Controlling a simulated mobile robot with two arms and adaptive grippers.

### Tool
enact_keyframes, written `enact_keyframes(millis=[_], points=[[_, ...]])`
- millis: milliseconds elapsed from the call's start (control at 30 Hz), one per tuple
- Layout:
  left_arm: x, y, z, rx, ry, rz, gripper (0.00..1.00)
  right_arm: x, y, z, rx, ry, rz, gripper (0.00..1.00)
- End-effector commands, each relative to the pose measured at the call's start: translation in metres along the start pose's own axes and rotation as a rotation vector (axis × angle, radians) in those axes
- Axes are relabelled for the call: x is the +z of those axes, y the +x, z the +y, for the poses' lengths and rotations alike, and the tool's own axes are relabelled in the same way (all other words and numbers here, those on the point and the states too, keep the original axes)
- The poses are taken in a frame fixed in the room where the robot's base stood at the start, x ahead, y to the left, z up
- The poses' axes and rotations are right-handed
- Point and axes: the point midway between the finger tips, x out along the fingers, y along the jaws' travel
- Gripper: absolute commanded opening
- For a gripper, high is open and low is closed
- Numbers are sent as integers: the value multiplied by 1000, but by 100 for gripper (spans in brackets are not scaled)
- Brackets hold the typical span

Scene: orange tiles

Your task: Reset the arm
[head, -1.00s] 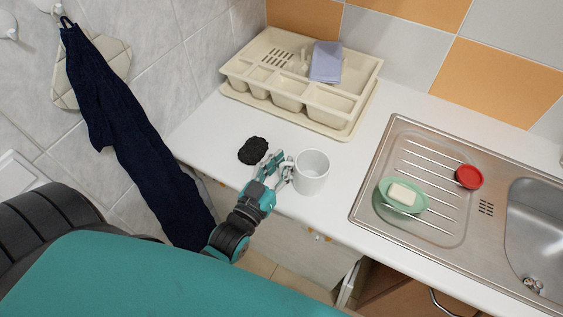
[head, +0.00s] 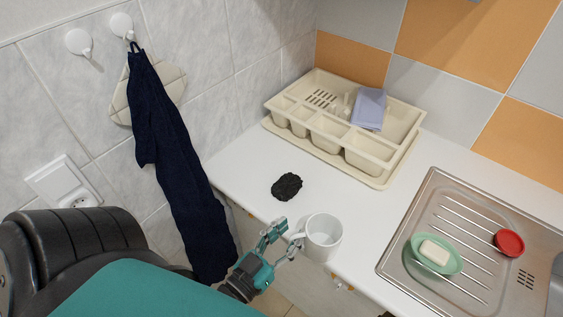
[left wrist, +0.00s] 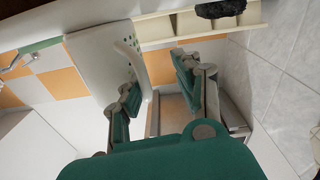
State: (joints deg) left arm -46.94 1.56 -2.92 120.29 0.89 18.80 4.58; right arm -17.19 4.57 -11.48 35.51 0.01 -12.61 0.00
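A white mug (head: 322,240) stands upright on the white counter near its front edge, handle towards my gripper. My left gripper (head: 283,243) is beside the mug on its left, over the counter's front edge. Its fingers are apart with nothing held. In the left wrist view the two open fingers (left wrist: 158,90) show, with the white mug (left wrist: 95,65) and its handle beyond them. Whether a fingertip touches the handle I cannot tell. My right gripper is in neither view.
A black lump (head: 287,187) lies on the counter behind the gripper. A cream cutlery tray (head: 415,137) stands behind. A steel sink (head: 395,262) with a green soap dish (head: 416,240) and red lid (head: 509,242) is on the right. A dark towel (head: 178,165) hangs left.

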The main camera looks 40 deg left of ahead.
Motion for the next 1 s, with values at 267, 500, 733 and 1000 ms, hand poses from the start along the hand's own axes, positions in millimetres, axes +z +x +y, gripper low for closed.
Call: enact_keyframes(millis=[267,500,733,1000], points=[[0,-22,0,0,1,0,33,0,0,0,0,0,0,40],[12,-22,0,0,1,-24,33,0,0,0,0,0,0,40],[110,-28,-2,6,12,-235,33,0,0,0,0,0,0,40],[303,-86,-10,28,63,-713,33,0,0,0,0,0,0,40]])
